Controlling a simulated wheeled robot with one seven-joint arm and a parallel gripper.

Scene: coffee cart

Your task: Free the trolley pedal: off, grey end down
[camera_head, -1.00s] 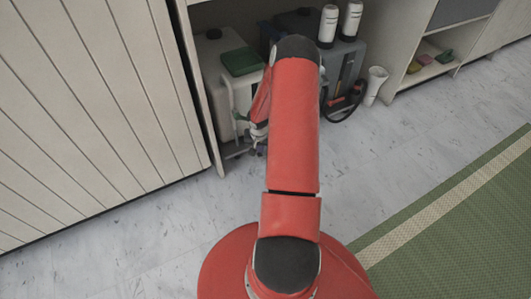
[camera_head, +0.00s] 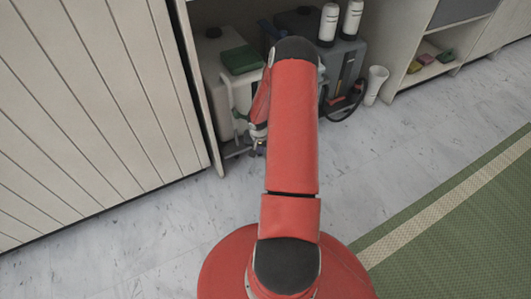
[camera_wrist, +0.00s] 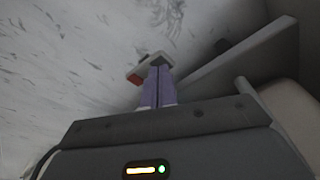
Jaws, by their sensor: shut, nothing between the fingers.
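The pedal (camera_wrist: 134,78) shows in the wrist view as a small pale plate with a red patch at its left end. It is just past my fingertips, which partly cover it. Its grey end and its tilt cannot be made out clearly. My gripper (camera_wrist: 158,72) is shut and empty, with its two purple-grey fingers together, right at the pedal; I cannot tell whether they touch. In the head view my red arm hides most of the gripper and the pedal, low beside the trolley (camera_head: 229,92) in the open bay.
A green box (camera_head: 242,60) lies on top at the trolley. A dark grey machine (camera_head: 349,62) with two white canisters and a black hose stands to the right, beside a white cup (camera_head: 376,84). A panelled cabinet front (camera_head: 85,110) bounds the left. The floor in front is clear.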

